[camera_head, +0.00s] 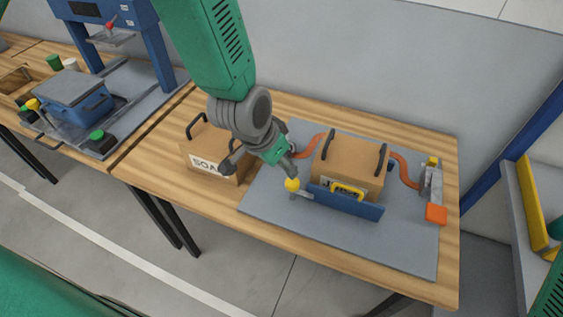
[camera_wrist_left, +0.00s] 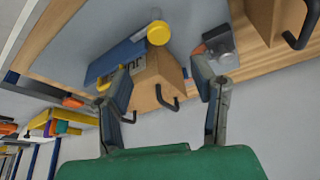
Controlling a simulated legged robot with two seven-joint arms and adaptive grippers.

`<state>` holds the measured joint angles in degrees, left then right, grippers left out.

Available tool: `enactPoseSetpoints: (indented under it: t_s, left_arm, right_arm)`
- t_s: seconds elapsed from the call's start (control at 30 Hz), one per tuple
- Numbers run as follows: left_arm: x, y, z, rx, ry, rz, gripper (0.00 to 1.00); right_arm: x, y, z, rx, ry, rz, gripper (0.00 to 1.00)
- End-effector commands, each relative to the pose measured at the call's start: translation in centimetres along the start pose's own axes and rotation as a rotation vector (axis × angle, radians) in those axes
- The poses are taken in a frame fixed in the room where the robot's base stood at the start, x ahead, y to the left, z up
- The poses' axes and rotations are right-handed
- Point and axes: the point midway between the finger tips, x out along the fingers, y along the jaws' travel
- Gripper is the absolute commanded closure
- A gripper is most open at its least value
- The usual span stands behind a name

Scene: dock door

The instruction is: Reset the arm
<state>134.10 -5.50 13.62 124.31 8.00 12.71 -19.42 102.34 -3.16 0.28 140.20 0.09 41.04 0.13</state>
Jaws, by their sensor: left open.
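My left gripper (camera_head: 260,170) hangs from the green arm in the upper middle of the head view. Its fingers are spread, with nothing visible between them. It is between a wooden box labelled "SOA" (camera_head: 203,158), which it partly covers, and a wooden box (camera_head: 347,158) with black handles. In the left wrist view the open fingers (camera_wrist_left: 160,70) frame that second box (camera_wrist_left: 158,88) beyond them. A blue plate (camera_head: 345,203) with a yellow handle (camera_head: 347,188) stands along its front. My right gripper is not in view.
A yellow knob (camera_head: 292,184) is close to my gripper. Orange hoses (camera_head: 405,172) flank the box on the grey mat (camera_head: 390,238). An orange block (camera_head: 436,214) sits at right. A blue press (camera_head: 108,25) and blue box (camera_head: 78,100) stand on the left bench.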

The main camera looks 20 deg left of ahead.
Motion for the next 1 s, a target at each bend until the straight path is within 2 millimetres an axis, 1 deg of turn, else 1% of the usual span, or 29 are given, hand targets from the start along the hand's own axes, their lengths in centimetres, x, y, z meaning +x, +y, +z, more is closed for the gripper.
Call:
enactPoseSetpoints:
  t_s: [0.07,0.3,0.37,0.43,0.47,0.57,0.6,0.67,0.7,0.77,0.8,0.9,1.0]
  left_arm:
    - [0.0,0.0,0.0,0.0,0.0,0.0,0.48]
    - [0.2,0.0,0.3,-0.002,-0.002,-0.001,0.48]
    - [1.0,-0.1,1.1,-0.01,-0.011,-0.002,0.48]
    - [2.7,-0.4,3.3,-0.03,-0.034,-0.004,0.48]
    - [3.7,-0.5,4.6,-0.044,-0.047,-0.006,0.48]
    - [7.6,-1.1,10.3,-0.101,-0.102,-0.017,0.48]
    - [9.2,-1.3,13.0,-0.127,-0.128,-0.023,0.48]
    - [11.3,-1.5,17.1,-0.166,-0.165,-0.033,0.48]
    - [12.5,-1.6,19.8,-0.191,-0.189,-0.039,0.48]
    - [13.9,-1.7,23.6,-0.227,-0.224,-0.049,0.48]
    - [14.7,-1.6,26.0,-0.25,-0.246,-0.055,0.48]
    - [16.0,-1.6,30.9,-0.296,-0.292,-0.069,0.48]
    - [16.5,-1.4,34.2,-0.329,-0.322,-0.08,0.48]
  right_arm:
    - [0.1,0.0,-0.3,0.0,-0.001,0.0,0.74]
    - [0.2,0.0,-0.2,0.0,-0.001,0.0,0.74]
    - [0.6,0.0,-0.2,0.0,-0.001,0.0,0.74]
    - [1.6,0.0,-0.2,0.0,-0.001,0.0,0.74]
    - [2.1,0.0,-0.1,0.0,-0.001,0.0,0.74]
    - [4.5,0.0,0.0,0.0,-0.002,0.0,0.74]
    - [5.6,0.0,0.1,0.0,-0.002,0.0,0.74]
    - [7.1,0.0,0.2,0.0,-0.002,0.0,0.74]
    - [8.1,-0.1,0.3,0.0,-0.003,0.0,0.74]
    - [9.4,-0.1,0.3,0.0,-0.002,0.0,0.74]
    - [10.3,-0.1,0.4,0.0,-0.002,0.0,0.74]
    - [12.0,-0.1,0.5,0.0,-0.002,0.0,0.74]
    - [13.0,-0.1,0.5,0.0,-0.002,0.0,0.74]
